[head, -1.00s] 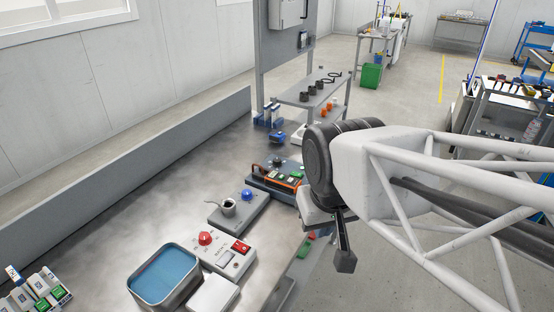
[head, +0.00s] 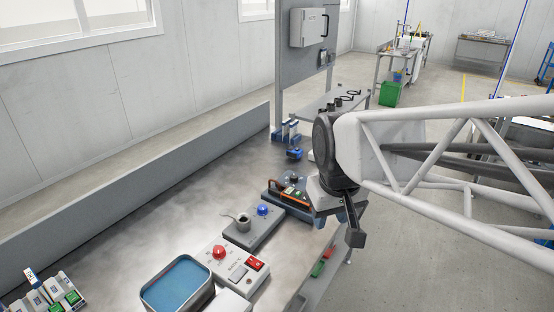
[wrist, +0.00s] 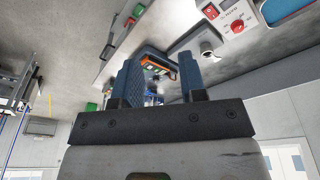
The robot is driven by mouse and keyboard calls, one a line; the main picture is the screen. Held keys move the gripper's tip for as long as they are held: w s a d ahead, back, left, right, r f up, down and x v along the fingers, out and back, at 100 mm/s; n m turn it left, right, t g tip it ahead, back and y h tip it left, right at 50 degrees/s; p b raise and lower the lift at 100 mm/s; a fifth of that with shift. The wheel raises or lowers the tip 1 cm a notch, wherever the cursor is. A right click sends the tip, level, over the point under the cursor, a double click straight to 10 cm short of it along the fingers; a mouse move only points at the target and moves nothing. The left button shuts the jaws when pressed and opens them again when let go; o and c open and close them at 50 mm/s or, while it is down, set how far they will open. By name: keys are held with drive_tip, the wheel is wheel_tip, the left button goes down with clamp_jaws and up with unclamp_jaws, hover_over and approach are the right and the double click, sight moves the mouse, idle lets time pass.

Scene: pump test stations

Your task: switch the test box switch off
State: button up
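In the wrist view the red switch (wrist: 211,12) and red knob (wrist: 238,27) show at the top right. I cannot tell the switch's position. My gripper (wrist: 160,62) has its two blue fingers apart with nothing held between them. In the head view it is over the bench's right edge, beyond the box and apart from it; its fingertips are mostly hidden by my wrist.
A grey box with a cup and blue knob (head: 263,210) and a dark device with an orange strip (head: 290,196) lie beyond the white box. A blue-lined tray (head: 178,287) stands at its near left. The bench's left side (head: 130,225) is largely clear.

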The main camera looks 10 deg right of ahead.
drive_tip(key=w+d+f+n+g, duration=0.1)
drive_tip(key=w+d+f+n, duration=0.1)
drive_tip(key=w, duration=1)
drive_tip(key=w+d+f+n, duration=0.2)
drive_tip(key=w+d+f, duration=0.1)
drive_tip(key=w, duration=0.9)
drive_tip(key=shift+w+d+f+n+g, duration=0.25)
drive_tip(key=shift+w+d+f+n, duration=0.6)
drive_tip(key=shift+w+f, duration=2.1)
drive_tip(key=shift+w+d+f+n+g, duration=0.2)
drive_tip(key=shift+w+d+f+n, duration=0.3)
drive_tip(key=shift+w+d+f, duration=1.65)
drive_tip(key=shift+w+d+f+n+g, duration=0.2)
drive_tip(key=shift+w+f+n, duration=0.45)
drive_tip(key=shift+w+f, duration=3.15)
drive_tip(key=shift+w+r, duration=1.1)
drive_tip(key=shift+f, duration=3.8)
